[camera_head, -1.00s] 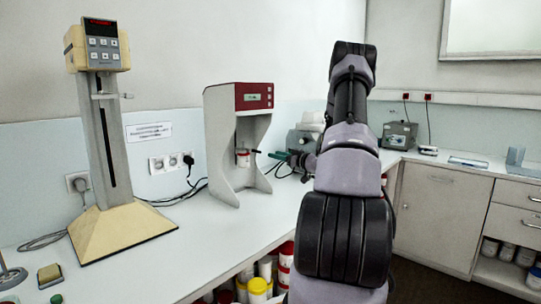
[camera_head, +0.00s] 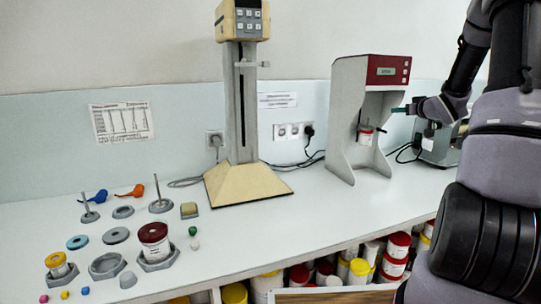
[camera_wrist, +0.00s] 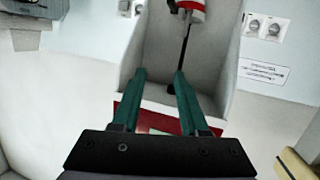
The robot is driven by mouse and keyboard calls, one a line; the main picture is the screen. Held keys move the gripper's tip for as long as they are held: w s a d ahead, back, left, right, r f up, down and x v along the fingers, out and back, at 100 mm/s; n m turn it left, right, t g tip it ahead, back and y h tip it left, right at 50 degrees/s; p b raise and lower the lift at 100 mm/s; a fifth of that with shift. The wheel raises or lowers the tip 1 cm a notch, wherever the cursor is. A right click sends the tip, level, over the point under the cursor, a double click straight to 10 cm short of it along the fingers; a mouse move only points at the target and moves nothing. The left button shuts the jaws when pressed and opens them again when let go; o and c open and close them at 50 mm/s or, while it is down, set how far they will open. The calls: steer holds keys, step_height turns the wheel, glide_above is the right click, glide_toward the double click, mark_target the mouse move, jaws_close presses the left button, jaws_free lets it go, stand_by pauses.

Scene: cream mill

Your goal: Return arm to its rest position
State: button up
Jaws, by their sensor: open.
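My gripper (camera_head: 400,109) is at the right in the head view, just right of the red-topped mill (camera_head: 350,110), at the height of its opening. In the wrist view my gripper (camera_wrist: 160,82) shows two green fingers, apart, with nothing between them. The mill (camera_wrist: 215,65) is beyond the fingers there. A white jar with a red band (camera_head: 365,134) hangs inside the mill's opening; it also shows at the top of the wrist view (camera_wrist: 190,8). My arm is raised and bent along the right side of the head view.
A beige-based column device (camera_head: 245,180) stands left of the mill. Several jars, rings and stands, including a dark-red-lidded jar (camera_head: 154,240), sit at the counter's left. Several lidded jars fill the shelf below. The front middle counter (camera_head: 290,225) is clear.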

steer(key=s+a+r+m+g+h, duration=0.25)
steer(key=s+a+r, duration=0.25)
steer(key=s+r, duration=0.25)
steer(key=s+a+m+g+y, duration=0.1)
steer(key=s+a+g, duration=0.1)
steer(key=s+a, duration=0.4)
steer(key=s+a+r+m+g+y, duration=0.1)
steer(key=s+a, duration=0.6)
steer(key=s, duration=0.8)
steer(key=s+a+m+g+y, duration=0.1)
steer(key=s+a+g, duration=0.2)
steer(key=s+a, duration=0.4)
steer(key=s, duration=0.4)
steer(key=shift+s+r+y, duration=0.15)
steer(key=shift+s+y, duration=0.05)
steer(key=shift+y, duration=0.15)
